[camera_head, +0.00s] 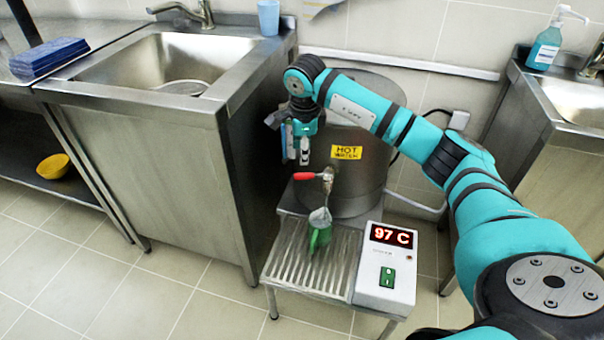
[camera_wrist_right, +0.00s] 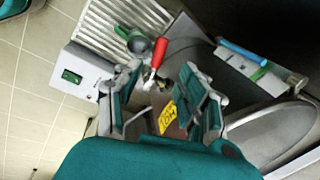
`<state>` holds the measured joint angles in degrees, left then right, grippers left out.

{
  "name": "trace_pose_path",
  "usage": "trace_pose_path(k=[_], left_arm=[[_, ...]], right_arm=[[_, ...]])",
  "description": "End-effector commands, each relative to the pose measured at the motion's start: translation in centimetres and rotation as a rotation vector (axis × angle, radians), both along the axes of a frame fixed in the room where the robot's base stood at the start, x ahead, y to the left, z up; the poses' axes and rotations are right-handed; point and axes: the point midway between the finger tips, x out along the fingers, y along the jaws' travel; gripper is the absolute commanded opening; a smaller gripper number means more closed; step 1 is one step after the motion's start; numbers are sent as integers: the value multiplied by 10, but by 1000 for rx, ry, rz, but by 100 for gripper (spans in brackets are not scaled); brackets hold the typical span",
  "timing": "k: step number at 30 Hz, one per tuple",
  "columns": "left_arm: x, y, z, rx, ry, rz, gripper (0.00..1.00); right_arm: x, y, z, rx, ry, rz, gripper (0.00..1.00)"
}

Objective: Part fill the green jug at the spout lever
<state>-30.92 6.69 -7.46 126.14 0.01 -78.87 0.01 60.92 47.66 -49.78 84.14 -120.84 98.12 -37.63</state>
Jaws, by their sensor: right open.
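The green jug (camera_head: 319,238) stands on the slatted drip tray (camera_head: 283,262), under the spout of the steel hot-water urn (camera_head: 358,190). It also shows in the wrist view (camera_wrist_right: 122,32). I cannot tell how much water it holds. The red spout lever (camera_head: 304,176) sticks out to the left of the tap, above the jug. In the wrist view the lever (camera_wrist_right: 159,52) lies just beyond my fingertips, between their lines. My right gripper (camera_head: 299,158) is open and empty above the lever; its fingers spread apart in the wrist view (camera_wrist_right: 160,75). My left gripper is out of view.
A control box (camera_head: 388,266) reading 97 C with a green switch stands right of the tray. A steel sink cabinet (camera_head: 150,170) is close on the left. A blue bar (camera_wrist_right: 243,52) sits beside the urn. A second sink (camera_head: 580,100) is at the right.

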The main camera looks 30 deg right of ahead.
Motion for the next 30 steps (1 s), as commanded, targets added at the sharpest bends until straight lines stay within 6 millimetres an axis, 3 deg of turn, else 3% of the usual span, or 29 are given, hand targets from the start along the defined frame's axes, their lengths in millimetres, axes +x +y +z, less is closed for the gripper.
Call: trace_pose_path(k=[1, 6, 12, 18, 27, 30], left_arm=[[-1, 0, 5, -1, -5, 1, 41], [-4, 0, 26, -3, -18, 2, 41], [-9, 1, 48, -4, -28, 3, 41], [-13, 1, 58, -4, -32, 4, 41], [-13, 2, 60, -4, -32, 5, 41], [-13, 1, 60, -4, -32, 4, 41]], right_arm=[[1, 0, -14, 1, 5, 1, 41], [7, -4, -50, 2, 4, 0, 41], [14, -7, -82, 2, 2, -1, 41], [17, -8, -95, 2, -1, 1, 41], [17, -8, -97, 2, -1, 1, 41], [17, -8, -97, 2, -1, 1, 28]])
